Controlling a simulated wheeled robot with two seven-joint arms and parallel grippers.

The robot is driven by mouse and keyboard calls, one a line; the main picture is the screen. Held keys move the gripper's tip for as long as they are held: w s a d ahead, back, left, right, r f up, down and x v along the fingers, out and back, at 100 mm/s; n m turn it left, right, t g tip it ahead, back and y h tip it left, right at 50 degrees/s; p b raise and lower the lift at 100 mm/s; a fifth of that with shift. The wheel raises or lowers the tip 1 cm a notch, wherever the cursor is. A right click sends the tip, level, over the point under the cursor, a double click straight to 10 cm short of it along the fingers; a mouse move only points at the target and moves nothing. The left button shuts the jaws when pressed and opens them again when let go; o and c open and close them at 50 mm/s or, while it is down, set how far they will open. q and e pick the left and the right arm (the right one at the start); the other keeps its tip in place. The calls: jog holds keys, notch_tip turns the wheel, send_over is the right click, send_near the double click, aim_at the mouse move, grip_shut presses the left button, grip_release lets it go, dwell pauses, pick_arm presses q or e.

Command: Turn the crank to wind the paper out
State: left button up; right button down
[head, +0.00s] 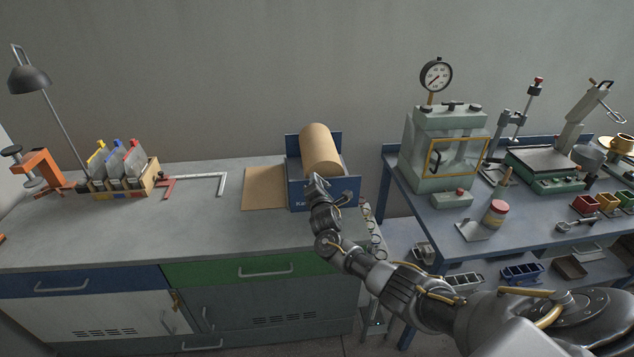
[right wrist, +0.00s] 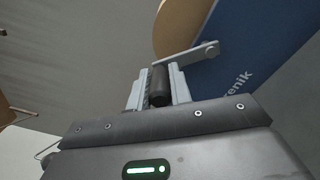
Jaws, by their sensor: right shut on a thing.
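The paper dispenser (head: 294,190) is a blue box at the right end of the concrete bench, with a brown paper roll (head: 320,150) on top. A flat sheet of brown paper (head: 264,188) lies on the bench at its left side. In the right wrist view the crank arm (right wrist: 185,60) is a grey bar beside the blue side wall (right wrist: 245,70), with a dark handle (right wrist: 160,88). My right gripper (head: 317,182) is at the front of the dispenser; its fingers (right wrist: 158,90) are shut around the dark handle. My left gripper is out of view.
A steel square (head: 205,177) lies mid-bench. A blue table (head: 460,215) with a gauge press (head: 447,135) stands at right. The bench front is clear.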

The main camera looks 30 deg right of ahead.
jog(key=shift+w+a+f+n, duration=0.1)
jog(key=shift+a+f+n, duration=0.1)
jog(key=shift+n, duration=0.3)
jog(key=shift+w+a+f+n, duration=0.1)
jog(key=shift+f+n, duration=0.1)
jog(key=shift+n, duration=0.3)
jog(key=shift+a+f+n, duration=0.1)
jog(key=shift+f+n, duration=0.1)
jog(key=shift+n, duration=0.2)
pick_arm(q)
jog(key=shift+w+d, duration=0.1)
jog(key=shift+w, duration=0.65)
pick_arm(e)
jog(key=f+n, duration=0.1)
jog(key=a+f+n, duration=0.1)
jog(key=n, duration=0.1)
jog(key=shift+w+n, duration=0.15)
jog(key=shift+n, duration=0.15)
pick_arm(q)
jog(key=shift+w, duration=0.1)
pick_arm(e)
jog(key=c, duration=1.3)
grip_release()
